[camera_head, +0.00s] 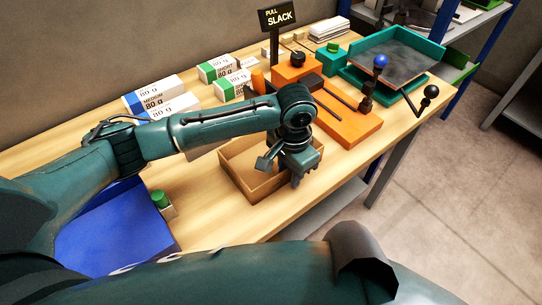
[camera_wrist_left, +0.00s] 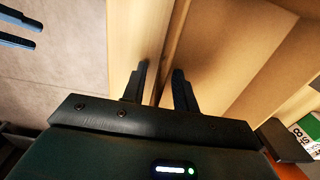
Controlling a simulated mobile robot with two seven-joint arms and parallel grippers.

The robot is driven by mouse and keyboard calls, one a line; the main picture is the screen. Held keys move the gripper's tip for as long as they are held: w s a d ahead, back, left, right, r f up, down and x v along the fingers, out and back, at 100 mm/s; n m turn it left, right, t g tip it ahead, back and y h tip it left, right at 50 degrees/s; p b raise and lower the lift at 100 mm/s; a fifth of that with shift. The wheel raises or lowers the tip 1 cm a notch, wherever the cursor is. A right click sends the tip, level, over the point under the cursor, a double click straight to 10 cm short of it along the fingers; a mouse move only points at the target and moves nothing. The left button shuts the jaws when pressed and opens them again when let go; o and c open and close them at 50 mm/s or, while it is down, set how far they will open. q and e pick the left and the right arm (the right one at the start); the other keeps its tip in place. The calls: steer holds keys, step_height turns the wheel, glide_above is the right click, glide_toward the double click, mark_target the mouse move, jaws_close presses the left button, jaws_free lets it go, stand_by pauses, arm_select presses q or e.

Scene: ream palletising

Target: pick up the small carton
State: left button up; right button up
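The small carton (camera_head: 237,181) is an open-topped brown cardboard box on the wooden table, near its front edge. My left gripper (camera_head: 296,180) is at the carton's right end in the head view. In the left wrist view my left gripper (camera_wrist_left: 160,82) has its two dark fingers apart, one on each side of the carton's wall (camera_wrist_left: 172,50); I cannot tell whether they touch it. The carton's inside looks empty where it shows; my left arm hides part of it. Two parallel dark prongs, apparently my right gripper (camera_wrist_left: 18,27), show at the wrist view's upper left, apart and empty.
Paper reams (camera_head: 155,90) stand behind my left arm. A teal tray (camera_head: 400,50) is farther right. A blue tray (camera_head: 115,235) lies left. Open floor (camera_head: 440,180) lies beyond the table's front edge.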

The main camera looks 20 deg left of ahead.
arm_select(q)
steer(key=shift+f, duration=0.1)
steer(key=shift+c, duration=0.2)
jaws_close()
stand_by(0.4)
